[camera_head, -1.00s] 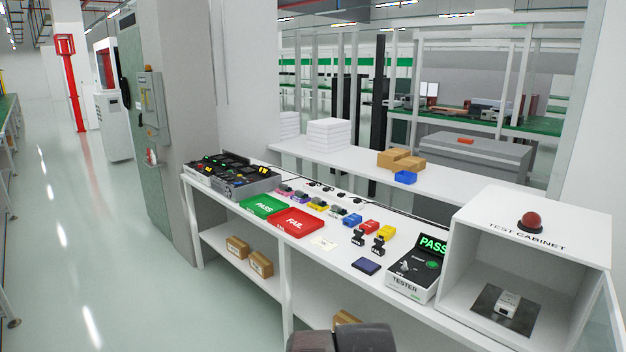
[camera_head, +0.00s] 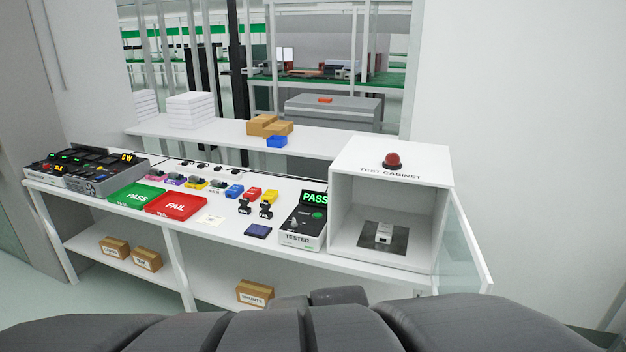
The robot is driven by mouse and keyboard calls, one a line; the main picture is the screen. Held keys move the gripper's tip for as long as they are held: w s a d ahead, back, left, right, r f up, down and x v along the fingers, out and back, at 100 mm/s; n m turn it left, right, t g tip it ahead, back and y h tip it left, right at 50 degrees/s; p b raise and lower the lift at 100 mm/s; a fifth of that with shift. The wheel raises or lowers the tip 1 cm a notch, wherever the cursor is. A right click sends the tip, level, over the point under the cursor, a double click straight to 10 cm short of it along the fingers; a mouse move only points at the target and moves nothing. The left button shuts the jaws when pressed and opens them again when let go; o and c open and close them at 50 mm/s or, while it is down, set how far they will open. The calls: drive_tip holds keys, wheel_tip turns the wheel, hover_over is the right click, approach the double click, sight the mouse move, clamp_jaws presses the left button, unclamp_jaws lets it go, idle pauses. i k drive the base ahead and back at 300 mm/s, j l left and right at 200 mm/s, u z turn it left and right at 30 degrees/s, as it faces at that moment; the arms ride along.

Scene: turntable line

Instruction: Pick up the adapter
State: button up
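A small white block, which looks like the adapter (camera_head: 384,232), sits on a dark square pad (camera_head: 369,243) inside the white test cabinet (camera_head: 438,190). The cabinet's front is open, and its glass door (camera_head: 462,250) is swung out to the right. The tester (camera_head: 302,228) stands just left of the cabinet and its display reads PASS. Dark grey links of my arm fill the bottom of the view. My gripper's fingers cannot be made out there.
A green PASS tray (camera_head: 124,201) and a red FAIL tray (camera_head: 162,211) lie left on the white bench. Between them and the tester are coloured blocks, black stamps and a blue pad (camera_head: 257,231). A red button (camera_head: 392,160) tops the cabinet. Labelled boxes stand on the lower shelf.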

sight(385, 231)
drive_tip(key=z, duration=0.75)
drive_tip(key=i+u, duration=0.25)
drive_tip(key=i, duration=0.2)
drive_tip(key=i+l+u, duration=0.25)
drive_tip(key=i, duration=0.2)
drive_tip(key=j, duration=0.1)
